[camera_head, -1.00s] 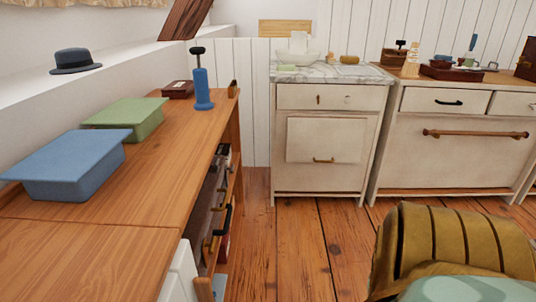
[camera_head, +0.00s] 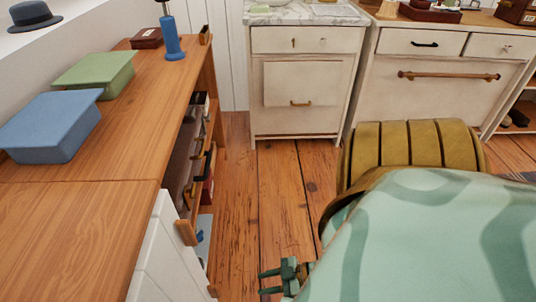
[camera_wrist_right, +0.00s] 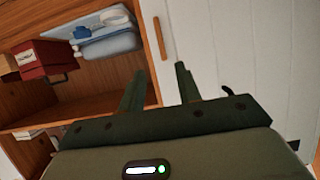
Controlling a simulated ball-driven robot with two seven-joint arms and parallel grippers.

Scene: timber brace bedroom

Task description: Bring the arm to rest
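My right gripper (camera_head: 265,283) is low at the bottom centre of the head view, with its dark green fingers pointing left towards the wooden desk. In the right wrist view the two fingers (camera_wrist_right: 160,72) stand apart with nothing held between them. Behind them are an open wooden shelf and a white panel. My pale green patterned right arm fills the lower right of the head view. My left gripper and arm are not in view.
The desk (camera_head: 120,160) on the left bears a blue box (camera_head: 48,128), a green box (camera_head: 95,73) and a blue pump-like thing (camera_head: 172,42). A white cabinet (camera_head: 305,90) stands behind. Open plank floor (camera_head: 240,200) lies between. The wrist view shows a red box (camera_wrist_right: 42,60) on the shelf.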

